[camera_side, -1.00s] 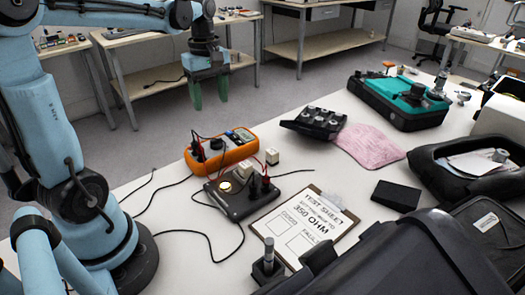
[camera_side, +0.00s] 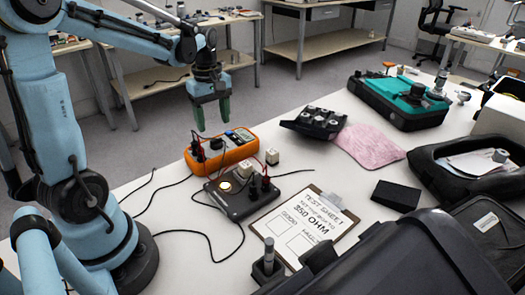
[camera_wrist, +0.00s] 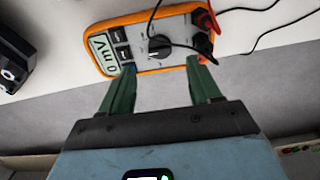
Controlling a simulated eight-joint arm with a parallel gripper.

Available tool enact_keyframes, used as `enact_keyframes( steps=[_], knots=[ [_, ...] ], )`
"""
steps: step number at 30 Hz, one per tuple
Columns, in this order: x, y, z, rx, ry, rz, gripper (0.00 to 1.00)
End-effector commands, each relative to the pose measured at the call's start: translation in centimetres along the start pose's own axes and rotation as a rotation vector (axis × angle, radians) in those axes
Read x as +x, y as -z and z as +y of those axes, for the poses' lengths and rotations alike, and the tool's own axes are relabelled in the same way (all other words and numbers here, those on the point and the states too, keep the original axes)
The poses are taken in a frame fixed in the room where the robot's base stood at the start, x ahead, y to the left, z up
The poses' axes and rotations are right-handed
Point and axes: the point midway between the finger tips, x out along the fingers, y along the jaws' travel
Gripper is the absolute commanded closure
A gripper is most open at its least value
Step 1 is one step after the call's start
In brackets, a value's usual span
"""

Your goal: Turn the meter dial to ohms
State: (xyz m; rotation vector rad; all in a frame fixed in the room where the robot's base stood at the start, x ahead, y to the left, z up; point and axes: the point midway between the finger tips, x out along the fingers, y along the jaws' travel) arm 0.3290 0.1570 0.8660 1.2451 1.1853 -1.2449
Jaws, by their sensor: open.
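The orange multimeter (camera_side: 237,153) lies on the white table in the side view. In the side view the dial (camera_side: 216,144) is small. My gripper (camera_side: 213,128) has green fingers and hangs above and behind the meter. In the wrist view my gripper (camera_wrist: 160,78) is open and empty, its fingers apart, with the dial beyond the gap between them.
A black box with a lit lamp (camera_side: 225,187) and leads stands in front of the meter, beside small white blocks (camera_side: 272,156). A clipboard test sheet (camera_side: 305,225) reads "350 OHM". A black switch tray (camera_side: 314,124) and pink cloth (camera_side: 368,146) lie to the right.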

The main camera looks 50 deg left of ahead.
Motion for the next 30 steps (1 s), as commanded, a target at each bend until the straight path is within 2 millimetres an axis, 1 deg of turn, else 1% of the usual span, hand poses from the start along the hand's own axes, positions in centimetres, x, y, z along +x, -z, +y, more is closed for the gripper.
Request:
enact_keyframes(
  steps=[1,6,12,17,25,26,30],
  knots=[
    [0.8,0.0,0.0,0.000,0.000,0.000,0.37],
    [3.2,0.0,0.0,0.000,0.000,0.000,0.37],
    [5.1,0.0,0.0,0.000,0.000,0.000,0.37],
    [5.7,0.0,0.0,0.000,0.000,0.000,0.37],
    [5.8,0.0,0.0,0.000,0.000,0.000,0.37],
    [5.8,0.0,0.0,0.000,0.000,0.000,0.40],
    [5.8,0.0,0.0,0.000,0.000,0.000,0.62]
  ],
)
